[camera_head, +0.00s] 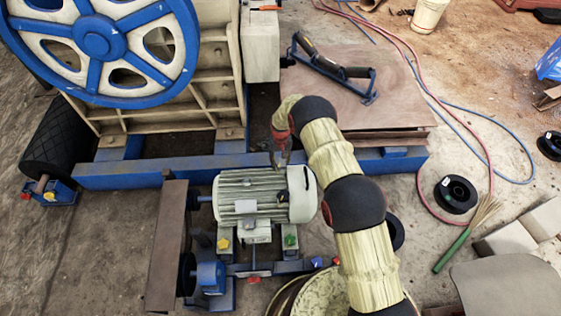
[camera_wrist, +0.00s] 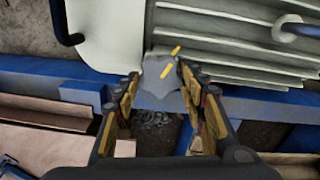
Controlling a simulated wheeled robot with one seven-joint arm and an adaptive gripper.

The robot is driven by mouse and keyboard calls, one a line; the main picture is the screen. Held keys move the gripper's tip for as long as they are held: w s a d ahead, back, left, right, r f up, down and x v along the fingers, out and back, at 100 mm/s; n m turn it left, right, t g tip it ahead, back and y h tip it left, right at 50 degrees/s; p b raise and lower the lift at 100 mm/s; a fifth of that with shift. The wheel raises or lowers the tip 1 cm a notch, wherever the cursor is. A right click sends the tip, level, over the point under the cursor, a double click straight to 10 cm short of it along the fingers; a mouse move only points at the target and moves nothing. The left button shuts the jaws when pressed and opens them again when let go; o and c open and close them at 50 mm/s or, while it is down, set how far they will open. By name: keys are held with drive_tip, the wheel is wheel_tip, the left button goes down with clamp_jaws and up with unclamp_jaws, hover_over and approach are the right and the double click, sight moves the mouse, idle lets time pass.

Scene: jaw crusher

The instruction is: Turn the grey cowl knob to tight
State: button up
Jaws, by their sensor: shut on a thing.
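The grey cowl knob (camera_wrist: 154,80) is a lobed knob with a yellow mark, in the middle of the wrist view. A second yellow mark (camera_wrist: 175,50) lies on the motor just beyond it; the two marks are close together and point roughly the same way. My gripper (camera_wrist: 159,76) has one finger on each side of the knob and is shut on it. In the head view my gripper (camera_head: 283,158) reaches down at the far side of the finned motor (camera_head: 245,190), near its white cowl (camera_head: 302,195). The knob is not discernible there.
A blue frame beam (camera_head: 130,176) runs behind the motor. The crusher's blue flywheel (camera_head: 98,40) stands at the upper left. A wooden board (camera_head: 385,105) carries a black-handled tool (camera_head: 335,68). Hoses and a black spool (camera_head: 455,194) lie on the right floor.

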sight(281, 162)
drive_tip(key=shift+m, duration=0.4)
drive_tip(key=o, duration=1.2)
drive_tip(key=shift+c, duration=0.2)
wheel_tip(281, 162, up, 12)
idle(0.3)
